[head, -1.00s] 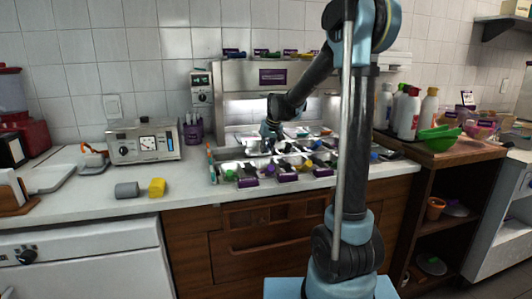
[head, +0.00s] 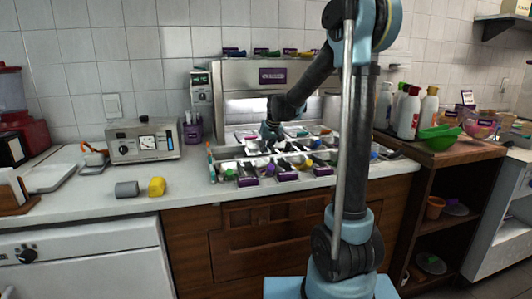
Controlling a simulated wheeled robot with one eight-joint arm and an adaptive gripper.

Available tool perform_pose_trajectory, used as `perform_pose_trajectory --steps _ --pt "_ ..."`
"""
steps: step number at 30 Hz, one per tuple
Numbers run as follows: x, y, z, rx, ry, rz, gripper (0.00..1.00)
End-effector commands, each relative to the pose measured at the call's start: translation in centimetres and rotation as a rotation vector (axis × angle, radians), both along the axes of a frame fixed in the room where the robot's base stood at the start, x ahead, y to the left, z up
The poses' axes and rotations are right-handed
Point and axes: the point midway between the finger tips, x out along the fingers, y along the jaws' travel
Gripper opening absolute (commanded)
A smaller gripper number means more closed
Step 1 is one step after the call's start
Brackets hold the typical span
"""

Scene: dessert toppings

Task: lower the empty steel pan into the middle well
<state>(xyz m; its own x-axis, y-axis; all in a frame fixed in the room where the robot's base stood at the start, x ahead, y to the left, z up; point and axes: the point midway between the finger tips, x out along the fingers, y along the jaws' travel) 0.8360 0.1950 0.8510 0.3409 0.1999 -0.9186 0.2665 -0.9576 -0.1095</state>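The topping station (head: 215,188) is set into the counter, with a grid of wells holding steel pans and several coloured scoops or handles. My gripper (head: 270,143) points down over the left-centre part of the wells, low and close to the pans. Its fingers are small and dark here, so I cannot tell whether they are open or shut. I cannot make out the empty steel pan apart from the other pans, and the gripper and arm hide part of the middle wells.
A steel hood (head: 240,78) stands behind the wells.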

Motion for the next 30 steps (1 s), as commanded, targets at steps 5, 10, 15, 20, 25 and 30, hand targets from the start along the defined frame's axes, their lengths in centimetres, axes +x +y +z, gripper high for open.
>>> perform_pose_trajectory --steps 5,10,15,20,25,30 --pt "-0.6 -0.1 -0.6 -0.003 0.008 0.002 0.00" --pt "-0.6 -0.2 -0.9 -0.003 0.008 0.002 0.00" --pt "-0.7 -0.2 -1.2 -0.004 0.008 0.002 0.00" --pt "-0.7 -0.2 -1.4 -0.004 0.008 0.002 0.00" --pt "-0.7 -0.2 -1.4 -0.004 0.008 0.002 0.00" --pt "-0.7 -0.2 -1.4 -0.003 0.008 0.001 0.00"
